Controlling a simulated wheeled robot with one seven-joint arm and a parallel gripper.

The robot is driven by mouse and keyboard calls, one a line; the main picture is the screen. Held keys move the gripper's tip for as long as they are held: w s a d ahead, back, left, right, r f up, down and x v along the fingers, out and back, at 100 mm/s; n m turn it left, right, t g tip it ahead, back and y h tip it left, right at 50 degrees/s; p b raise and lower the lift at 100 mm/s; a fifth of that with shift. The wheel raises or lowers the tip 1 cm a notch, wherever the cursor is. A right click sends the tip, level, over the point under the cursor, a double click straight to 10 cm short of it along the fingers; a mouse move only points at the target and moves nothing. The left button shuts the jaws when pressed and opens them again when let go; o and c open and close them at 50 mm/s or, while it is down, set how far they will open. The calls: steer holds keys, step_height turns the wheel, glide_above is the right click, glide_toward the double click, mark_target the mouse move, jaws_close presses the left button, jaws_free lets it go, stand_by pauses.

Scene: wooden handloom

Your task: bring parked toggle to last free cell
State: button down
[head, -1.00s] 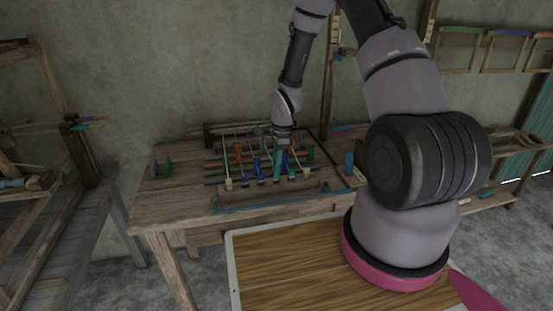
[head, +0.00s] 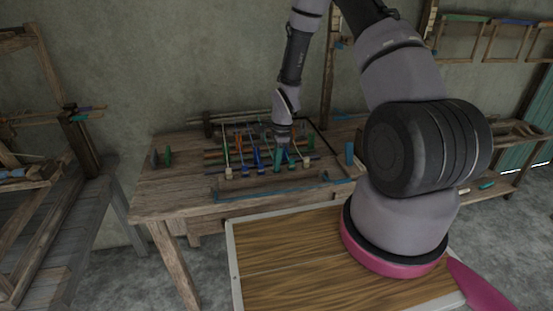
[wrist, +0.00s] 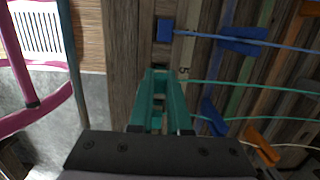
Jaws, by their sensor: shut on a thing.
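My gripper (wrist: 160,75) has teal fingers, close together, pointing at the front of the loom board on the bench. A teal cord (wrist: 240,84) runs from the fingertips to the right in the wrist view. What it ends in is mostly hidden between the fingers; I cannot make out its shape. A blue toggle (wrist: 165,30) on a pale blue cord lies beside the fingertips, apart from them. In the head view my gripper (head: 280,165) reaches down to the row of small toggles, among them a blue one (head: 260,168) and a cream one (head: 228,172). The free cell is not clear.
Coloured slats and other cords lie right of my fingers; a blue piece (wrist: 243,47) and an orange piece (wrist: 262,140) show there. A blue block (head: 349,153) stands right.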

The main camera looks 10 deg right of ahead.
steer(key=shift+f, duration=0.15)
steer(key=c, duration=0.8)
jaws_free()
steer(key=r, duration=0.3)
steer(key=d+r, duration=0.1)
steer(key=r, duration=0.6)
steer(key=shift+d+r, duration=0.15)
steer(key=shift+r, duration=0.2)
